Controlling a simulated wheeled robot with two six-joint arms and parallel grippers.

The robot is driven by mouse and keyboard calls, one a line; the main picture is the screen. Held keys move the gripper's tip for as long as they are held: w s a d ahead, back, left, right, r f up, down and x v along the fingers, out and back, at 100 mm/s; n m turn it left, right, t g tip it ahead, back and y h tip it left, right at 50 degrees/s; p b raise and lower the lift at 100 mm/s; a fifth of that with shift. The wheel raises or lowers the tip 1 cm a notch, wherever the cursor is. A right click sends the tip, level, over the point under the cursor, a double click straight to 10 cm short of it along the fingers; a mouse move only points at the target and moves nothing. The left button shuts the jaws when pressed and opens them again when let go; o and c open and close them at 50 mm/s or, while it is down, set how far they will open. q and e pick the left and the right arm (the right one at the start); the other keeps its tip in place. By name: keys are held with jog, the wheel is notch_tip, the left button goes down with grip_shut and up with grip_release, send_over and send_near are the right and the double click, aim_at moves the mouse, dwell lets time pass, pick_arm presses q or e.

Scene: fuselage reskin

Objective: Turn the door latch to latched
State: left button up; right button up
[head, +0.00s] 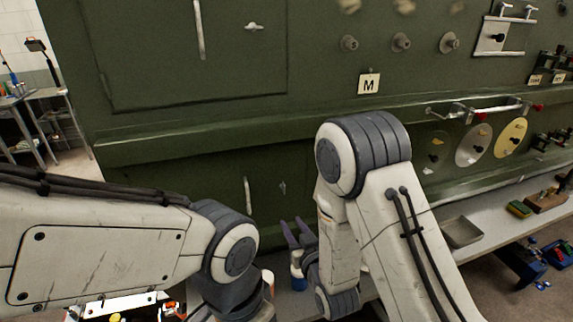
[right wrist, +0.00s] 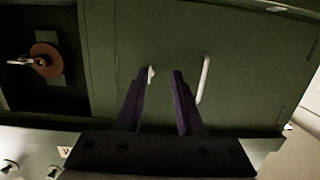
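The lower green door has a pale upright bar handle (head: 247,195) and a small pale latch (head: 282,187) to its right. The latch looks roughly upright; its exact angle is hard to tell. In the right wrist view the latch (right wrist: 151,74) shows between my fingertips, close to the left one, with the bar handle (right wrist: 204,80) to the right. My right gripper (head: 292,222) has dark purple fingers, spread apart and empty, below the latch in the head view. I cannot tell whether it touches the latch. My left arm comes in from the left; its gripper is out of sight.
An upper door with its own handle (head: 199,30) and latch (head: 254,27) sits above a green ledge. An M label (head: 369,84) and several knobs are to the right.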

pick_arm(q)
notch_tip(320, 180, down, 8)
jog(key=r+b, duration=0.1)
jog(key=b, duration=0.8)
notch_tip(320, 180, up, 4)
jog(key=p, duration=0.4)
jog(key=shift+r+p, duration=0.1)
jog(key=shift+p, duration=0.3)
pick_arm(e)
jog(key=w+a+r+t, duration=0.1)
jog(key=w+r, duration=0.2)
jog(key=w, duration=0.6)
jog(key=shift+w+a+r+t, duration=0.3)
jog(key=shift+w+a+t, duration=0.05)
jog(key=shift+w+t, duration=0.05)
grip_shut()
